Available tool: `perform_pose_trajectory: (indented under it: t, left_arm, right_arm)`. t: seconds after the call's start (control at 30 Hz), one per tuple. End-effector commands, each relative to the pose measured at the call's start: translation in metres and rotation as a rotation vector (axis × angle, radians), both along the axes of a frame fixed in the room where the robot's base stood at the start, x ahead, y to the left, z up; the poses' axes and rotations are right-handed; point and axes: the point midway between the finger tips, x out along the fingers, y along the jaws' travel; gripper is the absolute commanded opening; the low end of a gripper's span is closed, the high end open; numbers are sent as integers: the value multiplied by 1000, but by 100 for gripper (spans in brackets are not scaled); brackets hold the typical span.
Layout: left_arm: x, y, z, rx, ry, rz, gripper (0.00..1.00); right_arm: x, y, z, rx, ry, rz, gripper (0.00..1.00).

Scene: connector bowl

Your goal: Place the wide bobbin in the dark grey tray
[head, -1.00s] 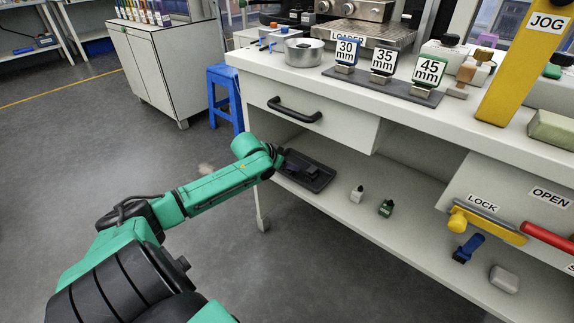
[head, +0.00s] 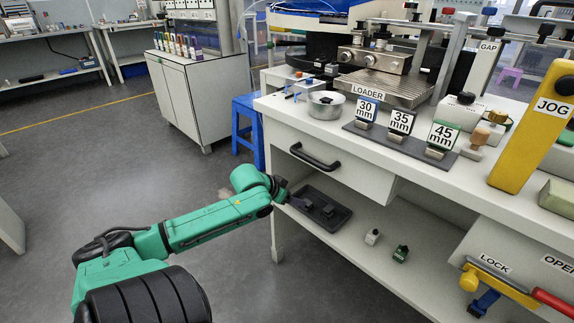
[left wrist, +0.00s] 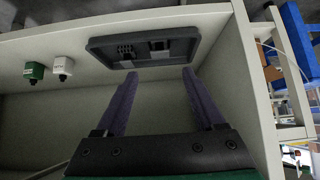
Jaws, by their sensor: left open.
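The dark grey tray (head: 345,222) lies on the open shelf under the counter, near its left end. It also shows in the left wrist view (left wrist: 97,46), with two small dark pieces in it, a ribbed one (left wrist: 127,51) and a blocky one (left wrist: 160,46). I cannot tell whether either is the wide bobbin, and I see no other clear bobbin. My left gripper (left wrist: 158,72) is open and empty, its two purple fingers spread and pointing towards the tray. In the head view its arm reaches to the tray's left edge. My right gripper is not in view.
The cabinet side panel (left wrist: 262,85) is close beside the gripper. A blue stool (head: 246,130) stands at left.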

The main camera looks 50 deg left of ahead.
Motion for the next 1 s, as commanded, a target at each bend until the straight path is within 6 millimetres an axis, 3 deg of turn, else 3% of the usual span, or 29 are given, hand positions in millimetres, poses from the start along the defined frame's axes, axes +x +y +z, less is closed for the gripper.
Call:
perform_pose_trajectory:
  t: [0.03,0.2,0.4,0.47,0.53,0.57,0.63,0.73,0.8,0.87,0.93,1.0]
  left_arm:
    - [-6,-1,9,-4,2,1,71]
    - [-18,-1,20,-2,1,1,71]
    - [-22,0,22,-1,1,1,71]
    - [-27,-4,14,-3,15,-3,71]
    - [-43,-19,-13,-5,68,-18,71]
    - [-54,-31,-30,-8,103,-30,71]
    - [-87,-75,-74,-16,201,-79,71]
    - [-137,-161,-116,-41,325,-179,71]
    - [-160,-215,-121,-60,374,-243,71]
    - [-171,-247,-118,-72,391,-280,71]
    - [-177,-266,-113,-77,401,-302,71]
    - [-179,-271,-111,-75,404,-309,71]
  right_arm:
    - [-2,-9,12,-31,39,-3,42]
    - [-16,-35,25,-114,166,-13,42]
    - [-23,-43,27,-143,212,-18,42]
    - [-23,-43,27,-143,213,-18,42]
    - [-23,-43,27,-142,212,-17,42]
    - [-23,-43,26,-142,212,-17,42]
    - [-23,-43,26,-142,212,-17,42]
    - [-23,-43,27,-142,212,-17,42]
    - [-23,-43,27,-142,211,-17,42]
    - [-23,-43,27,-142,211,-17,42]
    - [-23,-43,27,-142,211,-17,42]
    - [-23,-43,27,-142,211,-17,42]
